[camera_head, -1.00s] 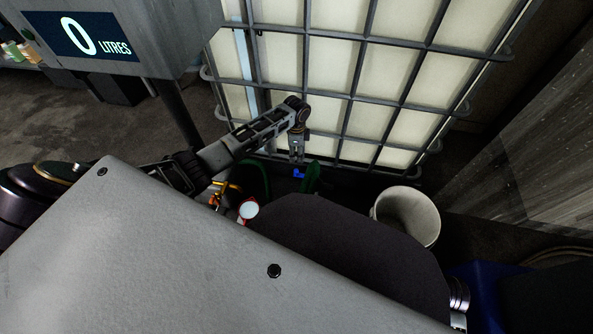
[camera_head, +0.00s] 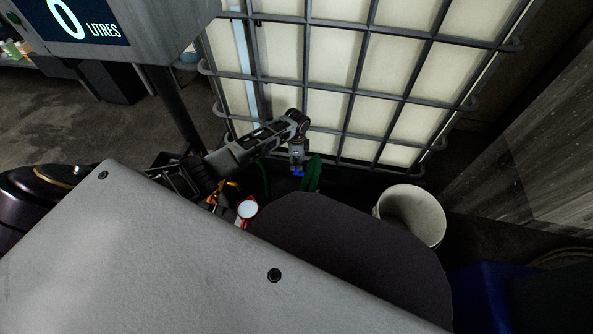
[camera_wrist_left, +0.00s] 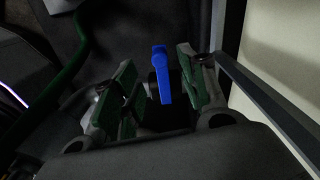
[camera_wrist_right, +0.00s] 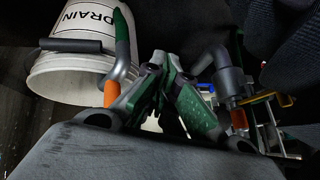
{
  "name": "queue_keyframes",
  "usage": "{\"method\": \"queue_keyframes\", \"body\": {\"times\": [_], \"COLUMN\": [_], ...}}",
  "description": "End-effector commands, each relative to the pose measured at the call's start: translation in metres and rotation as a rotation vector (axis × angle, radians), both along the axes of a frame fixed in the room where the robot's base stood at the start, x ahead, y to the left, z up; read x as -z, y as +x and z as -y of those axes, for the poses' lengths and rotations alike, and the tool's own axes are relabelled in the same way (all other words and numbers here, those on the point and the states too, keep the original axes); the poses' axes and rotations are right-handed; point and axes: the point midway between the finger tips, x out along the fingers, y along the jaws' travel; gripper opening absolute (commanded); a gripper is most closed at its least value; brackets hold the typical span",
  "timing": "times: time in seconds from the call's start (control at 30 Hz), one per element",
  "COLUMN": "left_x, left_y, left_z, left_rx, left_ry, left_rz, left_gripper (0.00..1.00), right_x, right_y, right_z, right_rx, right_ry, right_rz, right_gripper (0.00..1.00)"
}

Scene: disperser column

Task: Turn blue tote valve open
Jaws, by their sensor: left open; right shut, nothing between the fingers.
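The blue tote valve handle (camera_head: 298,174) shows as a small blue piece low at the front of the caged tote (camera_head: 385,70). In the left wrist view the blue handle (camera_wrist_left: 161,78) stands between my left gripper's green-padded fingers, with a gap visible on either side. My left gripper (camera_head: 297,160) reaches in from the left at the handle and is open. The valve body is hidden in the dark. My right gripper (camera_wrist_right: 168,68) is shut and empty in the right wrist view; it is hidden in the head view.
A white bucket (camera_head: 412,215) stands right of the valve; the right wrist view shows DRAIN on it. A green hose (camera_wrist_left: 65,75) runs left of my left fingers. A cage bar (camera_wrist_left: 255,90) is close on their right. A display (camera_head: 75,20) reads 0 litres.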

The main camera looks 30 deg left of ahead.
Motion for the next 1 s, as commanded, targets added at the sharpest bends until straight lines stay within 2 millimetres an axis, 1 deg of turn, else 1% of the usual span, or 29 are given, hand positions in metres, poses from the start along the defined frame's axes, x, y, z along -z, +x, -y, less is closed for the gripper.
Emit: {"method": "queue_keyframes", "body": {"times": [0.03, 0.07, 0.4, 0.6, 0.8, 1.0], "left_x": [0.007, 0.010, 0.039, 0.053, 0.060, 0.061], "left_y": [0.000, 0.000, 0.000, 0.000, 0.000, -0.001], "left_z": [0.000, 0.000, 0.001, 0.001, 0.000, 0.000], "left_rx": [0.000, 0.000, 0.001, 0.001, 0.001, 0.001], "left_ry": [0.001, 0.001, 0.001, 0.001, 0.001, 0.001], "left_rz": [-0.001, -0.001, -0.001, 0.000, 0.000, 0.000], "left_gripper": [0.43, 0.43, 0.43, 0.43, 0.43, 0.43], "right_x": [0.007, 0.010, 0.027, 0.032, 0.035, 0.035], "right_y": [-0.001, -0.001, 0.001, 0.002, 0.003, 0.003], "right_z": [-0.001, -0.001, -0.004, -0.006, -0.006, -0.006], "right_rx": [0.004, 0.007, 0.008, 0.006, 0.004, 0.003], "right_ry": [0.006, 0.011, 0.035, 0.044, 0.049, 0.050], "right_rz": [0.004, 0.008, 0.031, 0.039, 0.044, 0.045], "right_gripper": [0.00, 0.00, 0.00, 0.00, 0.00, 0.00]}}
